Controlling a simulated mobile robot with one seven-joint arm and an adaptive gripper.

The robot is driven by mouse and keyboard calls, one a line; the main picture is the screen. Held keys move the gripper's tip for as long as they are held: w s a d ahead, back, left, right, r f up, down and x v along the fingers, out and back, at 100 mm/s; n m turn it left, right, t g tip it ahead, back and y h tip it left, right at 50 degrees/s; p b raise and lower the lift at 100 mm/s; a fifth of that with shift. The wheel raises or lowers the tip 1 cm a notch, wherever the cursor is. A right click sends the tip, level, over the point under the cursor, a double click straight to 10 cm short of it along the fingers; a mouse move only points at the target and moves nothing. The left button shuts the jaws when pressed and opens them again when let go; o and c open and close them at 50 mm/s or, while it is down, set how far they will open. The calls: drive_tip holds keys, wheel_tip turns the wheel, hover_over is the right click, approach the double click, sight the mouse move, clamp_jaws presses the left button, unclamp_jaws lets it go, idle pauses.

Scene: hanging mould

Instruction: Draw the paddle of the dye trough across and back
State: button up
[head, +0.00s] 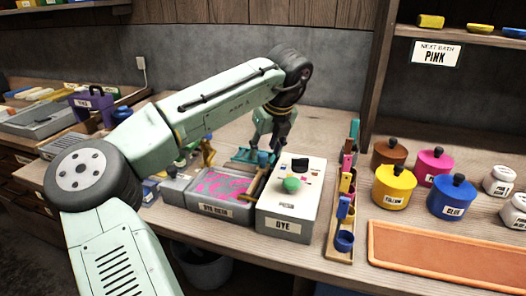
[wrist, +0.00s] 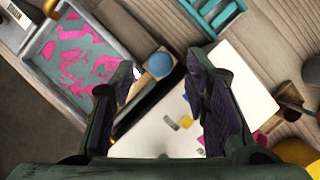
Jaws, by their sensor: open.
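The dye trough (head: 222,207), labelled DYE BATH, sits on the bench with pink patches on grey liquid. It also shows at the upper left of the wrist view (wrist: 42,72). The paddle shows as a wooden bar with a blue ball knob (wrist: 160,65) at the trough's right end; the knob also shows in the head view (head: 262,158). My gripper (head: 267,146) is open and points down above that end. In the wrist view the knob appears between my open fingers (wrist: 160,72), with no visible contact. The paddle's lower part is hard to make out.
A white-topped DYE box (head: 292,200) with a green knob stands right of the trough. A teal rack (head: 245,155) lies behind. A wooden strip with coloured pieces (head: 344,205), dye pots (head: 395,187) and an orange tray (head: 440,252) are further right. A sign reads NEXT BATH PINK (head: 436,53).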

drive_tip(key=shift+x, duration=1.3)
drive_tip(key=shift+c, duration=0.3)
clamp_jaws()
drive_tip(key=shift+r, duration=0.1)
